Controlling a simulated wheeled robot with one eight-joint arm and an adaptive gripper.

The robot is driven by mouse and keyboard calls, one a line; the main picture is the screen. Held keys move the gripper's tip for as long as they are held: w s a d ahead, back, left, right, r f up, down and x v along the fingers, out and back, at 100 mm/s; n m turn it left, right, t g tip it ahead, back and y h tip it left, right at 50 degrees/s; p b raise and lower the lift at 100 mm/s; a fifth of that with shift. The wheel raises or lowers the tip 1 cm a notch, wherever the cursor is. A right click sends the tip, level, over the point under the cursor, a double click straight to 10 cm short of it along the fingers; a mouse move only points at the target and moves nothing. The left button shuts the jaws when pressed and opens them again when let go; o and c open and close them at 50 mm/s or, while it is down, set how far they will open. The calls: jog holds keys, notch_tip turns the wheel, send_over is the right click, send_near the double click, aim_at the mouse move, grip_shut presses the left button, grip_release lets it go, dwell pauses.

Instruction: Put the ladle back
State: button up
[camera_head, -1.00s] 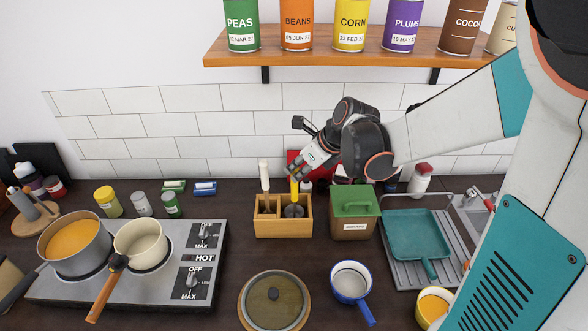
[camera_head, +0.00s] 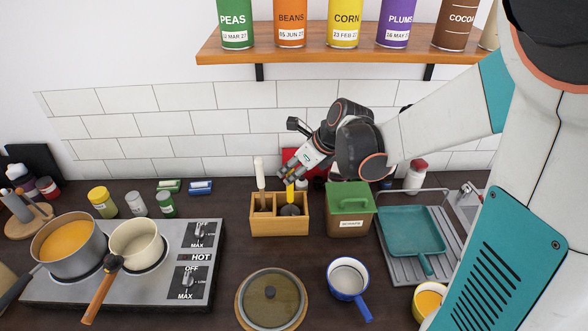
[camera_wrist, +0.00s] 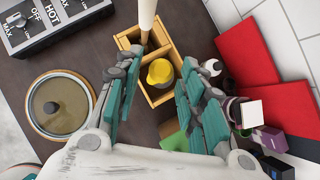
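My gripper (camera_head: 287,175) is at the top of the handle. In the wrist view my gripper (camera_wrist: 160,85) has its fingers spread on both sides of the handle, with gaps visible. The head is partly hidden by the holder wall.
A white-handled utensil (camera_head: 259,173) stands in the left compartment, close to my fingers. A green-lidded canister (camera_head: 349,215) stands right of the holder. The shelf (camera_head: 330,55) with cans hangs above.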

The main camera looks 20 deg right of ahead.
jog(key=p+v, duration=0.7)
jog(key=v, duration=0.5)
jog(key=shift+p, duration=0.4)
